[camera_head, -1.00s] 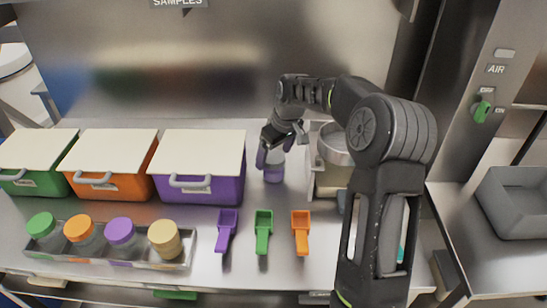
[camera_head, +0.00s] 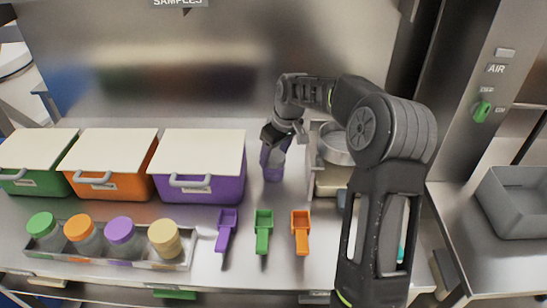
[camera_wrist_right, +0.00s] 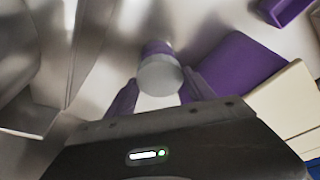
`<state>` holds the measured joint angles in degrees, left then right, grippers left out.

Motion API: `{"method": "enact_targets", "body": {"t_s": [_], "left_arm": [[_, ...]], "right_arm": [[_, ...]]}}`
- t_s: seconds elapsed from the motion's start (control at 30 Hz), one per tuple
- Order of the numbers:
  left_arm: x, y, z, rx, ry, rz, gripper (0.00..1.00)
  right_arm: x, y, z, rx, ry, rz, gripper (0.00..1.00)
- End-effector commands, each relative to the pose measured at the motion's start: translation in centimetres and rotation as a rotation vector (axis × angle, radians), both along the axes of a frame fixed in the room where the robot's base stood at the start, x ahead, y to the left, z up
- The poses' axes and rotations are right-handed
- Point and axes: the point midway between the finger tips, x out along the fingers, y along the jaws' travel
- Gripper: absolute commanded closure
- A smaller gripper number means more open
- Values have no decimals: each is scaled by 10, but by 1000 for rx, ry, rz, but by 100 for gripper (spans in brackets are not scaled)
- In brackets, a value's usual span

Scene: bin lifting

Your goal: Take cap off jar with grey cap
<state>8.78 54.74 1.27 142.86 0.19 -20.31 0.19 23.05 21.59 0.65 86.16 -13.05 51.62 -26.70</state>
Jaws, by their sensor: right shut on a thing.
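The jar with the grey cap stands upright on the steel counter, right of the purple bin. In the head view the jar (camera_head: 273,172) shows its lower purple part, and my right gripper (camera_head: 274,152) covers its top. In the right wrist view the grey cap (camera_wrist_right: 160,75) sits between the purple fingertips of my right gripper (camera_wrist_right: 160,92), with the jar (camera_wrist_right: 156,48) behind it. My right gripper is shut on the grey cap. I cannot tell whether the cap is loose from the jar. My left gripper is not in view.
A purple bin (camera_head: 198,188) stands left of the jar, beside an orange bin (camera_head: 108,185) and a green bin (camera_head: 32,182). A metal container (camera_head: 333,178) stands close on the right. Purple, green and orange scoops (camera_head: 302,232) lie in front. A tray (camera_head: 190,258) holds several capped jars.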

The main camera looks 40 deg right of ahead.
Motion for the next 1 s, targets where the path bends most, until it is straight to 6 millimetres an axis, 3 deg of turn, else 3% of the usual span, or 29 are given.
{"method": "enact_targets", "body": {"t_s": [0.43,0.8,1.0], "left_arm": [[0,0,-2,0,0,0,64],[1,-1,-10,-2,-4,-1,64],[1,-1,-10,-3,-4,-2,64]], "right_arm": [[1,0,10,-1,-2,1,76],[1,0,76,-1,-4,1,76],[1,0,98,0,-2,1,76]]}}
